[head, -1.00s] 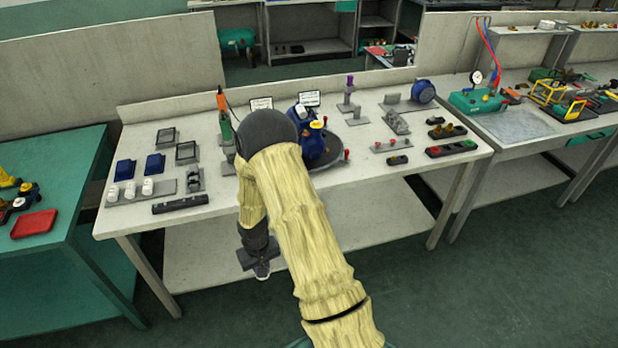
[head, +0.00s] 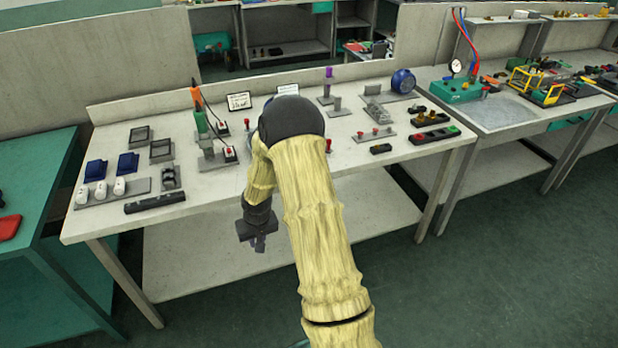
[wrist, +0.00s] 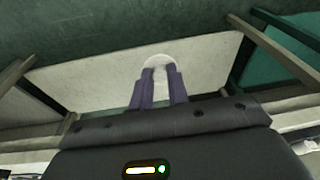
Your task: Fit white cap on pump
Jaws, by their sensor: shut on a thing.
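My gripper (head: 258,245) hangs in front of the workbench's front edge, below the height of its top, pointing down. In the wrist view its two dark fingers (wrist: 160,80) are shut on a round white cap (wrist: 158,61), which shows between and beyond the fingertips. The cap is too hidden to make out in the head view.
The workbench (head: 215,185) holds a grey rack (head: 140,187) with three white pieces, blue trays (head: 128,163), a black bar (head: 155,202) and a green-orange tool (head: 199,112). A lower shelf (head: 190,255) lies under it. A green table (head: 35,185) stands at left.

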